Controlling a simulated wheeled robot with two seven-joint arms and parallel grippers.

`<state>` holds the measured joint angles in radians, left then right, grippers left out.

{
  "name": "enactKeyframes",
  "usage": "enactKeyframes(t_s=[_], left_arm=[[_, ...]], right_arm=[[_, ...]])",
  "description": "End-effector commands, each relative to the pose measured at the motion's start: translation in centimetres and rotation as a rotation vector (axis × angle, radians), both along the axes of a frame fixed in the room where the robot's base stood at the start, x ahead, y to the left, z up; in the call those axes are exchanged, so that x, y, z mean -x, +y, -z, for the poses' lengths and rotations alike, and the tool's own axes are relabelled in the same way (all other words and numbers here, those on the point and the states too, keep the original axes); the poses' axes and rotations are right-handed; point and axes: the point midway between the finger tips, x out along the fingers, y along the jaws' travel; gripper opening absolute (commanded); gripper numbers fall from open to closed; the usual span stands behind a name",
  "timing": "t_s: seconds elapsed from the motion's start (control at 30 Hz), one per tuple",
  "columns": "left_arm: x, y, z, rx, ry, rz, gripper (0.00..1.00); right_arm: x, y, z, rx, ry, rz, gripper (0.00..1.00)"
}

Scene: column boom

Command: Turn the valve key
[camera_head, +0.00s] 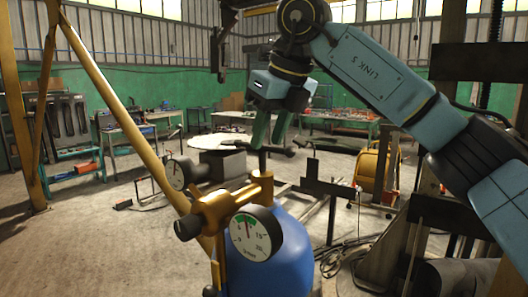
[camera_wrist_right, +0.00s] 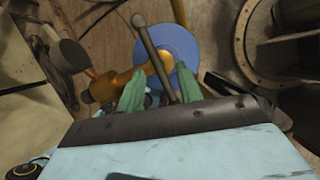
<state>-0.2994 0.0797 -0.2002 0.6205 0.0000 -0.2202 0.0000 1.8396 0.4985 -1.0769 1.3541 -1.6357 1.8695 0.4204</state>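The valve key (camera_head: 286,151) is a dark bar with a knobbed end, on top of the brass valve (camera_head: 262,180) of a blue cylinder (camera_head: 287,262). In the right wrist view the key (camera_wrist_right: 151,48) runs slantwise across the blue cylinder top (camera_wrist_right: 183,45). My right gripper (camera_head: 268,144) points down at the key from above, with its green fingers apart. In the wrist view the fingers (camera_wrist_right: 160,86) stand on either side of the bar with gaps showing. I cannot tell whether the fingertips reach down past it. My left gripper is out of view.
A brass regulator (camera_head: 213,210) with a front gauge (camera_head: 256,234) and a second gauge (camera_head: 180,173) sticks out toward me. A yellow slanted post (camera_head: 120,110) stands at left. A dark bracket (camera_head: 328,188) is right of the valve. Workbenches line the back.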

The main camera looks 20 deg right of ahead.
Motion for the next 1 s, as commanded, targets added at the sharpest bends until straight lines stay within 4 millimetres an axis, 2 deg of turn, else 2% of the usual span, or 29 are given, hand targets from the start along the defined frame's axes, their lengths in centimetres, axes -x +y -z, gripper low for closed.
enactKeyframes(t_s=[0.03,0.2,0.4,0.57,1.0], left_arm=[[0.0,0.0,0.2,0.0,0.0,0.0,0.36],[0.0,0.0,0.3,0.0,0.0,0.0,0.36],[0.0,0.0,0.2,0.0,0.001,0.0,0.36],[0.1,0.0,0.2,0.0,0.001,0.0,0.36],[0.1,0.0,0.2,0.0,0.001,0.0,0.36]], right_arm=[[0.5,-0.2,-1.3,-0.003,-0.005,0.0,0.36],[1.7,-0.8,-4.8,-0.001,-0.003,-0.001,0.36],[2.8,-1.3,-7.4,0.0,0.0,0.0,0.36],[3.1,-1.4,-8.2,0.0,0.0,-0.001,0.36],[3.1,-1.4,-8.2,0.0,0.0,-0.001,0.36]])
